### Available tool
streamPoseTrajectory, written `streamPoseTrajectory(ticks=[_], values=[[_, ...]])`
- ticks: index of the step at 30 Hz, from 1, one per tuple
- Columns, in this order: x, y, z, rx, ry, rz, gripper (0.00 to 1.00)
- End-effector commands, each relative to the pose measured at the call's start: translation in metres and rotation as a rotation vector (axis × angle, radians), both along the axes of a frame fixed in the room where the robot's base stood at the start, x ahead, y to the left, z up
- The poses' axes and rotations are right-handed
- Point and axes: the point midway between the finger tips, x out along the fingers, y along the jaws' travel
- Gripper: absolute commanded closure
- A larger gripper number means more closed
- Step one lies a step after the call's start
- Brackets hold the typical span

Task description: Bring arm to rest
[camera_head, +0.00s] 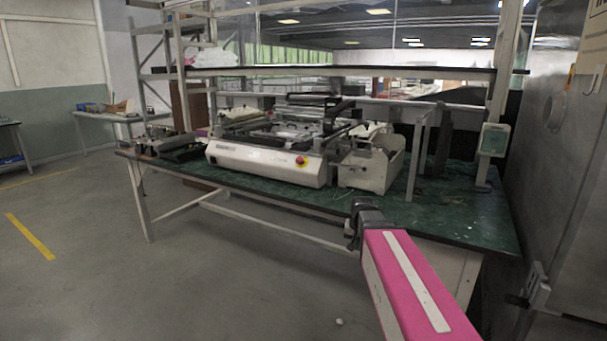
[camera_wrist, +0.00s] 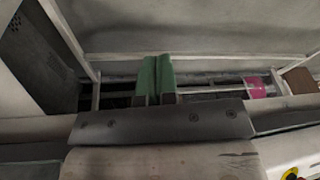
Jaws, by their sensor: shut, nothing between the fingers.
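My arm shows in the head view as a pink and white link reaching up from the bottom right. My gripper (camera_head: 358,222) is the dark part at its far end, in front of the workbench's front edge. In the wrist view, the two green fingers of my gripper (camera_wrist: 156,75) are side by side and shut, with nothing between them. A dark grey mount plate covers the lower middle of that view.
A green-topped workbench (camera_head: 460,215) holds a white machine (camera_head: 265,164) with a red button and a pale bin (camera_head: 368,172). A shelf (camera_head: 345,71) spans above. A grey cabinet (camera_head: 565,170) stands at right. Open floor (camera_head: 200,285) lies at left.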

Motion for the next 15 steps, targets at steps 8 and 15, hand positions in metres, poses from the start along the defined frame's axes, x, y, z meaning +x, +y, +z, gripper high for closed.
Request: streamPoseTrajectory(ticks=[8,15], values=[[-0.086,0.001,-0.081,-0.036,0.143,0.123,1.00],[-0.134,0.000,-0.118,-0.052,0.225,0.201,1.00]])
